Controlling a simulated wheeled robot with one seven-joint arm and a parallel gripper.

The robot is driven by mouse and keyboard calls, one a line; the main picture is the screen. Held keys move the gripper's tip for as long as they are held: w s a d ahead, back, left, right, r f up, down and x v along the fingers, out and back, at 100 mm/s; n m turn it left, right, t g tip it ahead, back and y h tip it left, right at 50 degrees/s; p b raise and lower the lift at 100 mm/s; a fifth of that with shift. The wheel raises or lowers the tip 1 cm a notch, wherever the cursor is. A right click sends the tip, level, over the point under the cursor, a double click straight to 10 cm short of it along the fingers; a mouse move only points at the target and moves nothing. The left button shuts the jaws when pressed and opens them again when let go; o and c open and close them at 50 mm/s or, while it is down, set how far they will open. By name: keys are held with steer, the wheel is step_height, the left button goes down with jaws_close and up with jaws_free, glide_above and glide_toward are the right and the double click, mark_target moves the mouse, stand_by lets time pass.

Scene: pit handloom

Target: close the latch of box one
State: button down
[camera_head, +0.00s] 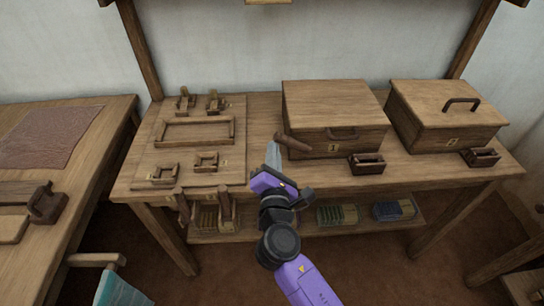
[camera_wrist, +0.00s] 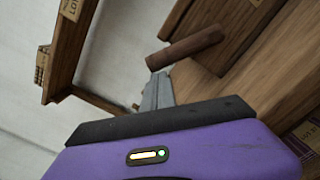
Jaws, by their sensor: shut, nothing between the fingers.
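Box one (camera_head: 335,104) is a brown wooden box with its lid down, labelled "1" on its front, at the back middle of the table. A short dark wooden bar (camera_head: 293,143), likely its latch, sticks out from the box's left front side. In the wrist view the bar (camera_wrist: 185,48) is a round brown peg slanting out from the box's wood (camera_wrist: 225,50). My gripper (camera_head: 272,152) is shut and empty, just left of the bar. In the wrist view its grey fingertips (camera_wrist: 158,82) are close below the bar's free end; I cannot tell whether they touch.
A second lidded box (camera_head: 445,112) with a top handle stands to the right. Small dark wooden holders (camera_head: 367,164) (camera_head: 481,157) sit at the table's front. A board (camera_head: 200,140) with wooden fixtures lies left. A lower shelf (camera_head: 290,232) holds coloured bundles.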

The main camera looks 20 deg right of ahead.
mark_target(283, 140)
steer(key=r+m, duration=0.1)
steer(key=d+r+m, duration=0.1)
steer(key=m, duration=0.1)
steer(key=shift+s+r, duration=0.15)
steer(key=shift+s, duration=0.05)
steer(key=r+m, duration=0.1)
steer(key=d+m, duration=0.1)
steer(key=shift+s+d+r+m+p, duration=0.15)
steer(key=shift+s+r+m+p, duration=0.05)
steer(key=shift+r+m+p, duration=0.2)
steer(key=shift+s+d+r+m+g, duration=0.1)
steer(key=shift+s+d+r+m, duration=0.2)
steer(key=shift+d+m, duration=0.55)
steer(key=shift+s+d+r+m+g, duration=0.15)
steer(key=shift+d+r+m, duration=0.3)
steer(key=shift+m, duration=0.75)
steer(key=shift+s+d+r+m+g, duration=0.1)
steer(key=shift+s+d+r+m, duration=0.2)
steer(key=shift+d+m, duration=0.55)
steer(key=shift+w, duration=0.1)
